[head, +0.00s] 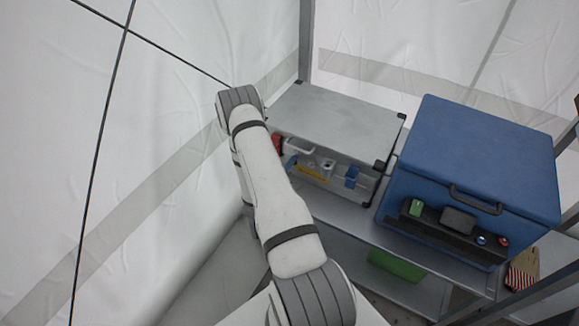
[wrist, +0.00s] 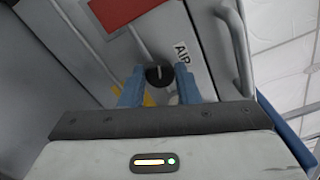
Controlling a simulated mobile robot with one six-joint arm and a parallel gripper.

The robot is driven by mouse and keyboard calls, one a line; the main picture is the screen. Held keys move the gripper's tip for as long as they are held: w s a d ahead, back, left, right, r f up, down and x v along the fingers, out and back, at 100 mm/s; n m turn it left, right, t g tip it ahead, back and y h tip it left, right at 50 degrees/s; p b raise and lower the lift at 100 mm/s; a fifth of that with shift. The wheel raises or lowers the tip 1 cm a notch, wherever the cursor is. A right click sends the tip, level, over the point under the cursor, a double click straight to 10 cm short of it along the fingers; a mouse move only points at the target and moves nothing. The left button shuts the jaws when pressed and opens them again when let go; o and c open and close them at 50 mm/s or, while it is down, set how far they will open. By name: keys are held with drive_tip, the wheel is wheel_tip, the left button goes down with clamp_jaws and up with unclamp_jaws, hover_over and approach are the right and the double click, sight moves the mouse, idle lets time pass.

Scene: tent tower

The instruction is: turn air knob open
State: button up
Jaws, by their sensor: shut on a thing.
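The air knob (wrist: 159,76) is a small round black knob with a pale line across its face. The line runs close to upright in the wrist view. My gripper (wrist: 159,70) has blue fingers, one on each side of the knob, and is shut on it. In the head view my arm reaches over the case, and the knob cannot be made out there.
The grey case (head: 333,120) stands on a metal shelf, with a pale handle (head: 300,148) on its front. The wrist view shows a red patch (wrist: 120,10) and a yellow strip (wrist: 148,97). A blue box (head: 480,155) stands to the right. White tent walls are close behind.

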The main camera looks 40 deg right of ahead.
drive_tip(key=n, duration=1)
drive_tip(key=shift+w+f+b, duration=0.1)
drive_tip(key=shift+b, duration=0.2)
drive_tip(key=shift+n, duration=0.3)
drive_tip(key=o, duration=1)
drive_tip(key=shift+c, duration=0.2)
drive_tip(key=v, duration=0.8)
drive_tip(key=shift+d, duration=0.1)
